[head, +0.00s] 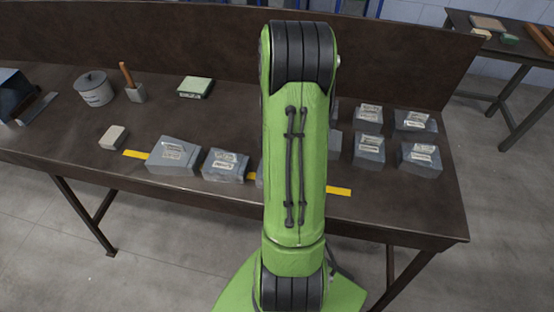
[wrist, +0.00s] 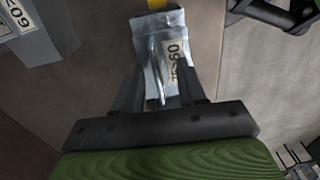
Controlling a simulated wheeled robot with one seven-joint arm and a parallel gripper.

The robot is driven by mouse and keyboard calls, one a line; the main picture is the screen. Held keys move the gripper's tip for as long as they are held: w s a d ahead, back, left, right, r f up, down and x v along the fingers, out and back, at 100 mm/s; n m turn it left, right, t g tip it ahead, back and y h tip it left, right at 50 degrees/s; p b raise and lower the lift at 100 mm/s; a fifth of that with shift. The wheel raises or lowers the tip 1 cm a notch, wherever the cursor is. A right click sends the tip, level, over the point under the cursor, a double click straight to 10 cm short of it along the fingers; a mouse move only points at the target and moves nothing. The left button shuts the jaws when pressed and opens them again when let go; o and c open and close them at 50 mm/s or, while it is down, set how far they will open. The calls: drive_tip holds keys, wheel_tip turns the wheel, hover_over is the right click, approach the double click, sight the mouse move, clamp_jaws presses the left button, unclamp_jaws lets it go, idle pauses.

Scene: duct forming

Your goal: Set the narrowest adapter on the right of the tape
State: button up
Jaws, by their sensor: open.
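Grey metal adapters with white labels stand on the brown bench. In the head view, one adapter (head: 172,155) and another adapter (head: 225,165) sit along the yellow tape (head: 338,191), left of my arm. In the wrist view, a narrow grey adapter (wrist: 150,48) with a white label lies between the fingers of my open gripper (wrist: 160,72). Contact with the fingers cannot be made out. A bit of yellow tape (wrist: 157,4) shows beyond that adapter. My gripper is hidden behind my arm in the head view, and so is the middle of the tape.
Several adapters stand right of my arm, including one (head: 369,150) and one (head: 420,158) in front. Another adapter (wrist: 28,32) is at the upper left of the wrist view. A bucket (head: 94,88), a brush (head: 135,90) and a pale block (head: 113,137) are on the left.

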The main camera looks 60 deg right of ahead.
wheel_tip(320, 180, up, 16)
drive_tip(key=p, duration=0.3)
drive_tip(key=shift+p, duration=0.4)
drive_tip(key=shift+f, duration=0.15)
drive_tip(key=w+a+r+m+t+h, duration=0.1)
drive_tip(key=a+r, duration=0.3)
drive_tip(key=a, duration=0.3)
drive_tip(key=w+a+r+m+t, duration=0.1)
drive_tip(key=a+r, duration=0.3)
drive_tip(key=a, duration=0.3)
drive_tip(key=s+a+m+t, duration=0.1)
drive_tip(key=s+a, duration=0.2)
drive_tip(key=a, duration=0.3)
drive_tip(key=s+a+r+m+t+y, duration=0.1)
drive_tip(key=s+a+t, duration=0.1)
drive_tip(key=s+a, duration=0.2)
drive_tip(key=a, duration=0.2)
drive_tip(key=shift+a+r+m+t, duration=0.3)
drive_tip(key=shift+a, duration=0.1)
